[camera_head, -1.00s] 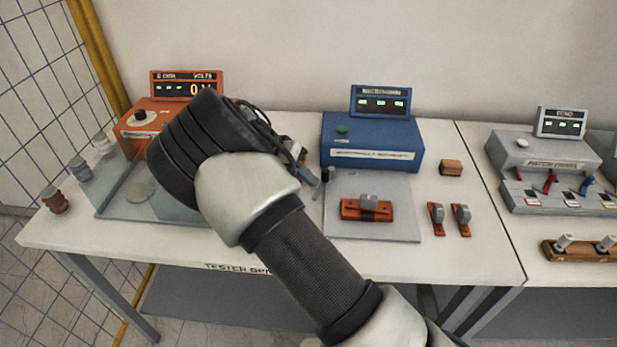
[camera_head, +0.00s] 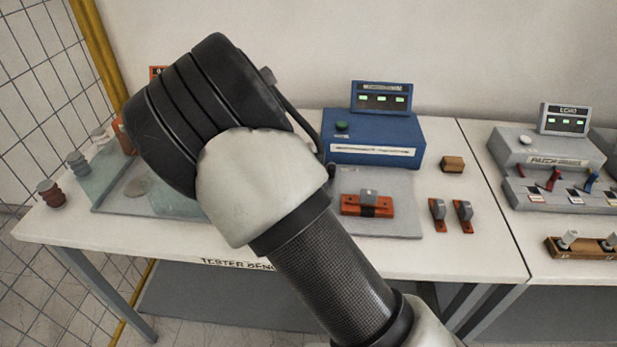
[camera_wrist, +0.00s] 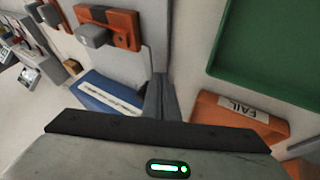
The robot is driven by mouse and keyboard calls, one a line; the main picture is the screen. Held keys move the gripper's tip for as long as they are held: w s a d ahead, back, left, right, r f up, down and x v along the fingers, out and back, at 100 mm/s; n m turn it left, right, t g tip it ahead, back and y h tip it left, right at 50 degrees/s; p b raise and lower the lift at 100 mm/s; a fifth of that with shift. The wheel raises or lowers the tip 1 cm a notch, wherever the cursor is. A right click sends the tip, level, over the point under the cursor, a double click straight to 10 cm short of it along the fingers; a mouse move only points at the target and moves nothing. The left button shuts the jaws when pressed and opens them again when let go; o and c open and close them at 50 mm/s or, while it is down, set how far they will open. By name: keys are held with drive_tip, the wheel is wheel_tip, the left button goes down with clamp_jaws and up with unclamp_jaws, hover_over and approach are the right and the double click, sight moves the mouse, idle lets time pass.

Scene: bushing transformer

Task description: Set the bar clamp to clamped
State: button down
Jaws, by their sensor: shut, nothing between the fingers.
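The likely bar clamp is an orange-red bar (camera_head: 367,205) with a grey block at its middle, lying on a grey plate in the head view. It also seems to show in the wrist view as an orange bar (camera_wrist: 122,28) with a grey block, at the top left. I cannot tell its clamp state. In the wrist view my gripper (camera_wrist: 160,92) shows as a dark upright finger shape, shut and empty, with a gap to the orange bar. In the head view my arm hides the gripper.
A blue tester box (camera_head: 372,138) stands behind the grey plate (camera_head: 405,222). Two small orange-and-grey pieces (camera_head: 438,214) and a brown block (camera_head: 452,164) lie right of it. The wrist view shows an orange FAIL bin (camera_wrist: 240,118) and a green tray (camera_wrist: 270,50).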

drive_tip(key=d+n, duration=0.1)
drive_tip(key=d+n+t+y+b, duration=0.1)
drive_tip(key=shift+s+f+n+b, duration=0.1)
drive_tip(key=shift+s+n+b, duration=0.15)
drive_tip(key=shift+n+b, duration=0.05)
drive_tip(key=shift+d, duration=0.35)
drive_tip(key=shift+d, duration=0.15)
drive_tip(key=shift+b, duration=0.3)
